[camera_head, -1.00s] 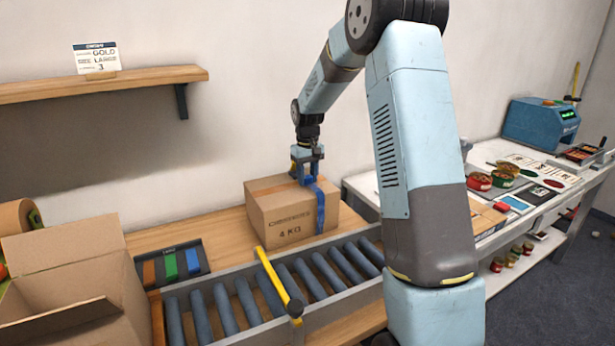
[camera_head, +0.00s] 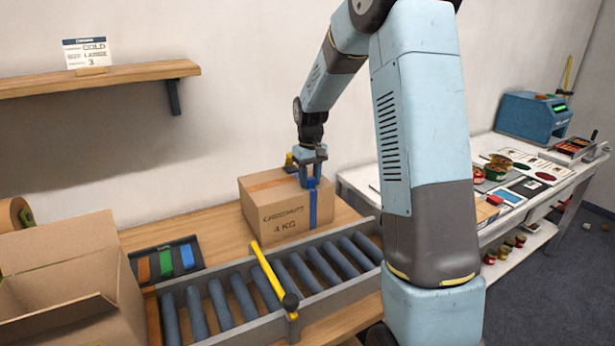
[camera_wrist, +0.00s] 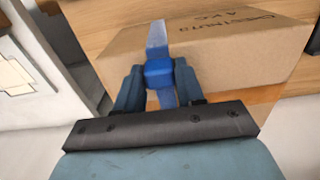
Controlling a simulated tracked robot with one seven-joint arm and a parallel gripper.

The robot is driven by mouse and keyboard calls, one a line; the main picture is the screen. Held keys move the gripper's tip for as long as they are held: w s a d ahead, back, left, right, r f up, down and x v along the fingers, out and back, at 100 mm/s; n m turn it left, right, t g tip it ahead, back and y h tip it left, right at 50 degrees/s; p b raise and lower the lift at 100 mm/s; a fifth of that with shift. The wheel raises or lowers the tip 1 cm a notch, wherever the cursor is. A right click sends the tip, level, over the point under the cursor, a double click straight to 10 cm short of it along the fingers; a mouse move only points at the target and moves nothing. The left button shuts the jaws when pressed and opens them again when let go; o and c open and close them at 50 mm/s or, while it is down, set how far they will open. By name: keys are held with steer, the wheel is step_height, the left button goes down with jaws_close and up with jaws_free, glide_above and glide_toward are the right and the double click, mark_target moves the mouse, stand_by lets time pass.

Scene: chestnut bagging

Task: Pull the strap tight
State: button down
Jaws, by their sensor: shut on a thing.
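A closed cardboard box (camera_head: 284,220) marked 4 KG stands on the wooden bench behind the roller track. A blue strap (camera_head: 312,205) runs over its top and down its front face near the right end. In the wrist view the strap (camera_wrist: 156,36) crosses the box (camera_wrist: 215,52) and meets a blue block-like piece (camera_wrist: 159,74) between my fingers. My gripper (camera_head: 310,183) points down at the top of the box and is shut on the strap at this piece. It also shows in the wrist view (camera_wrist: 159,82). How taut the strap is I cannot tell.
A roller track (camera_head: 270,285) with a yellow bar (camera_head: 266,270) across it lies in front of the box. A black tray with orange, green and blue strips (camera_head: 166,262) and an open carton (camera_head: 70,285) are at the left. A shelf (camera_head: 100,78) hangs above.

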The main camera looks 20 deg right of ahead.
mark_target(310, 178)
steer(key=c, duration=0.8)
jaws_free()
steer(key=shift+o, duration=0.2)
steer(key=shift+r, duration=0.15)
step_height(310, 178, up, 13)
steer(key=shift+r, duration=0.2)
steer(key=s+a+r+t, duration=0.1)
steer(key=s+r, duration=0.2)
steer(key=s, duration=0.3)
steer(key=s+r+m+t, duration=0.1)
steer(key=s+r, duration=0.1)
steer(key=s, duration=0.4)
steer(key=s+a+r+t, duration=0.1)
steer(key=s+r, duration=0.2)
steer(key=s, duration=0.3)
steer(key=s+f+m+t, duration=0.1)
steer(key=s+f+t, duration=0.1)
steer(key=s, duration=1.5)
steer(key=shift+a+f+t, duration=0.2)
steer(key=shift+f+t, duration=0.1)
steer(key=shift+f, duration=0.2)
